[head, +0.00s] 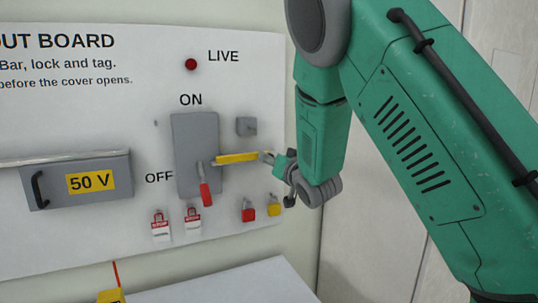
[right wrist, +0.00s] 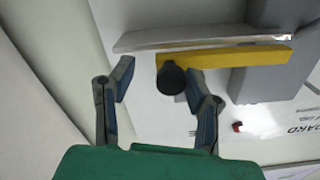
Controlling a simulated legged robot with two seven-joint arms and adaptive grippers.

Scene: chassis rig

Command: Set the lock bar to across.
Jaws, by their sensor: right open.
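The yellow lock bar (head: 237,157) lies nearly level in the head view, reaching right from the grey switch plate (head: 188,130). A red switch handle (head: 205,194) hangs down on the plate, beside OFF. My right gripper (head: 270,159) is at the bar's right end. In the right wrist view the gripper (right wrist: 160,75) is open, and the yellow bar (right wrist: 230,57) ends in a dark round knob (right wrist: 172,80) between the fingers, nearer the right one. I cannot tell whether a finger touches it. My left gripper is in neither view.
A grey block (head: 246,126) sits above the bar's right end. Below hang a red padlock (head: 248,211), a yellow padlock (head: 274,206) and two red-and-white tags (head: 160,226). The 50 V cover (head: 115,178) with a black handle is at left. A red lamp (head: 191,64) marks LIVE.

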